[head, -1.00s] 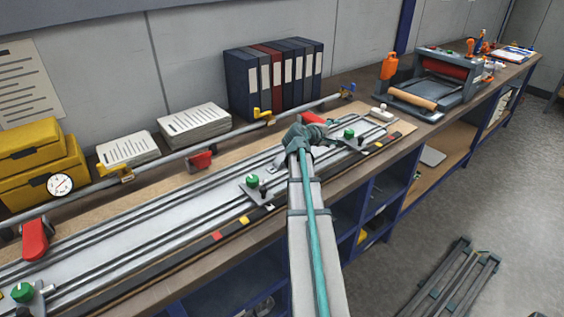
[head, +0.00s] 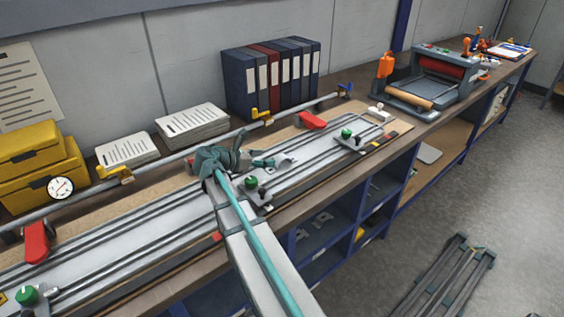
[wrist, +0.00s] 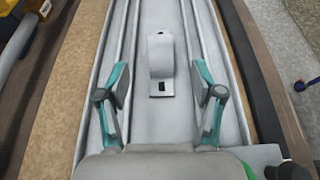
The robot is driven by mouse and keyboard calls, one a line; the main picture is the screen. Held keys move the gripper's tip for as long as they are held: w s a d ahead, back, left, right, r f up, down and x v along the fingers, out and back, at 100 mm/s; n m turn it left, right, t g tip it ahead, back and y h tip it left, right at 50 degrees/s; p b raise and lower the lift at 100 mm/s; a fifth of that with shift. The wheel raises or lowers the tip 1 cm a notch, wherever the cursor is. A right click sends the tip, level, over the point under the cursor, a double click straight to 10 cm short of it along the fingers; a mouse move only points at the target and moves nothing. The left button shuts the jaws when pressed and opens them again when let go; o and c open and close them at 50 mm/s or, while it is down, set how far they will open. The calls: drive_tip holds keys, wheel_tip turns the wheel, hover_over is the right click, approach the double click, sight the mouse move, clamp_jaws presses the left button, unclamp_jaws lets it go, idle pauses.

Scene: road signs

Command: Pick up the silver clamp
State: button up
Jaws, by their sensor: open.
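My gripper (wrist: 161,78) is open, with a teal-grey finger on either side of the clamp's line. The clamp is ahead of the palm, not gripped. In the head view my gripper (head: 266,160) hangs low over the railed bed (head: 130,218).
A green-knobbed stop (head: 252,184) stands close to my gripper, with another (head: 347,134) farther right. Red blocks (head: 312,120) sit along the bed. A long pipe (head: 290,109) runs behind it. Binders, paper stacks and yellow cases line the wall.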

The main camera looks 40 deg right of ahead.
sight(283, 156)
drive_tip(key=p+x, duration=0.2)
drive_tip(key=x, duration=0.7)
drive_tip(key=c, duration=1.2)
clamp_jaws()
drive_tip(key=shift+r, duration=0.2)
